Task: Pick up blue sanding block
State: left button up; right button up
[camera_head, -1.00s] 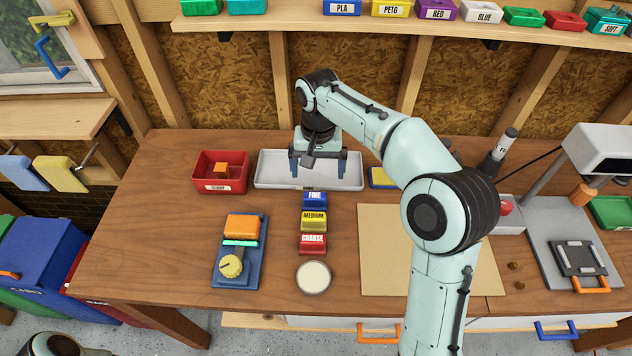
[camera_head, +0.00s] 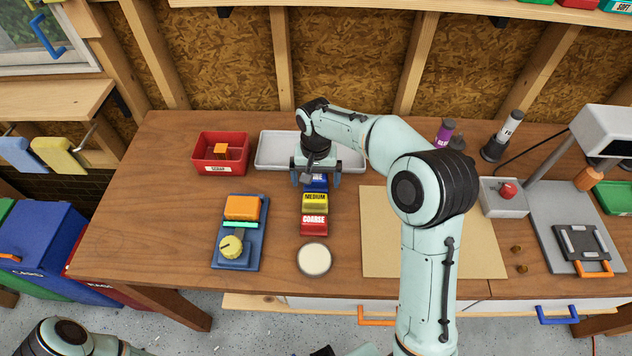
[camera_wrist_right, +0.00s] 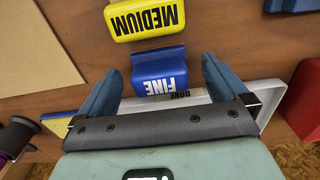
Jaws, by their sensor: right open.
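The blue sanding block marked FINE (camera_head: 317,187) lies on the wooden workbench, at the far end of a row with the yellow MEDIUM block (camera_head: 315,203) and the red COARSE block (camera_head: 314,224). My right gripper (camera_head: 317,179) is over the blue block and partly hides it in the head view. In the right wrist view the blue block (camera_wrist_right: 160,72) shows between the two spread fingers of the right gripper (camera_wrist_right: 161,70), with gaps at both sides. The gripper is open and empty. My left gripper is out of view.
A grey-white tray (camera_head: 272,160) marked DONE lies just behind the blue block. A red bin (camera_head: 206,167) holds an orange block.

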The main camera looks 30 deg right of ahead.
aim_at(316, 178)
jog(key=shift+f, duration=0.65)
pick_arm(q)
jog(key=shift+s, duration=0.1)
pick_arm(e)
jog(key=c, duration=1.2)
jog(key=shift+o, duration=0.2)
jog(key=shift+r, duration=0.1)
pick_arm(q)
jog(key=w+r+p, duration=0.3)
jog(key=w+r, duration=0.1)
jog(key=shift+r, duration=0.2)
pick_arm(e)
notch_tip(316, 178, up, 20)
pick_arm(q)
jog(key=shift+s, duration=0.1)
